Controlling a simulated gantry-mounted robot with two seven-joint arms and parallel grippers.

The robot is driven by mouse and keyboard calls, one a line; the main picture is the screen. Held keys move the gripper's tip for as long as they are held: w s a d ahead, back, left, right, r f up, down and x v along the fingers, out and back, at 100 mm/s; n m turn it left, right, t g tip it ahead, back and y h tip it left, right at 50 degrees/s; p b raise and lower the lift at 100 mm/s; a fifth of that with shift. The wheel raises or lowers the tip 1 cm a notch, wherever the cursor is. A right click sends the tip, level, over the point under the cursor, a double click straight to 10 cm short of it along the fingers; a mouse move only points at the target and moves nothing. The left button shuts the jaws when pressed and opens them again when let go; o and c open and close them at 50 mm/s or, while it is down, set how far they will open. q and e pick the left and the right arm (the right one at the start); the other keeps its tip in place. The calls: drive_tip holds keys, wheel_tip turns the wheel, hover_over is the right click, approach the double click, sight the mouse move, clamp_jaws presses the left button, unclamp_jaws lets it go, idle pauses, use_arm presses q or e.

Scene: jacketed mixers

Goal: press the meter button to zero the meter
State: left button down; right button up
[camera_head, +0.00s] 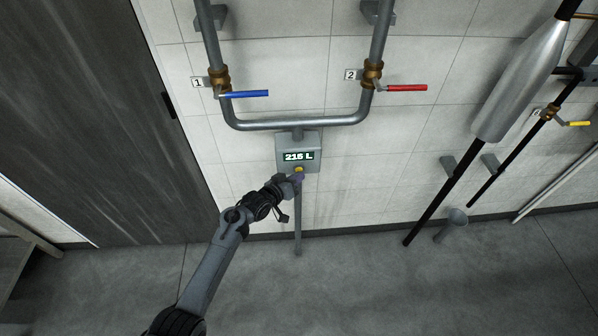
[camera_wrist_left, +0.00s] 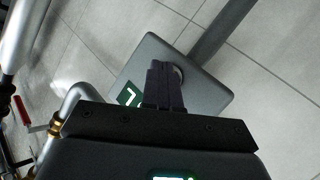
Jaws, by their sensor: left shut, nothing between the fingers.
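The meter (camera_head: 285,157) is a grey box on the wall pipework, and its display (camera_head: 299,156) reads what looks like 215 L. In the left wrist view the shut fingers (camera_wrist_left: 160,80) point at the meter face (camera_wrist_left: 205,90) and hide most of the button. I cannot tell whether the tips touch it. My right gripper is not in view.
Above the meter, pipes carry a blue-handled valve (camera_head: 245,94) marked 1 and a red-handled valve (camera_head: 407,88) marked 2. A silver cylinder (camera_head: 520,80) and a yellow-handled valve (camera_head: 579,123) are at right. A dark door (camera_head: 100,110) is at left.

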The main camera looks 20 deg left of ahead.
use_arm(q)
drive_tip(key=shift+w+a, duration=0.1)
drive_tip(key=shift+w, duration=0.1)
drive_tip(key=shift+s, duration=0.1)
idle(0.4)
drive_tip(key=shift+s+d+p, duration=0.4)
drive_tip(key=shift+s+p, duration=0.35)
drive_tip(key=shift+p, duration=0.2)
drive_tip(key=shift+r, duration=0.1)
drive_tip(key=s+p, duration=0.1)
drive_tip(key=s+d+p, duration=0.1)
drive_tip(key=s+p, duration=0.1)
drive_tip(key=s+d+p, duration=0.1)
drive_tip(key=shift+s+p, duration=0.3)
drive_tip(key=shift+p, duration=0.05)
idle(0.5)
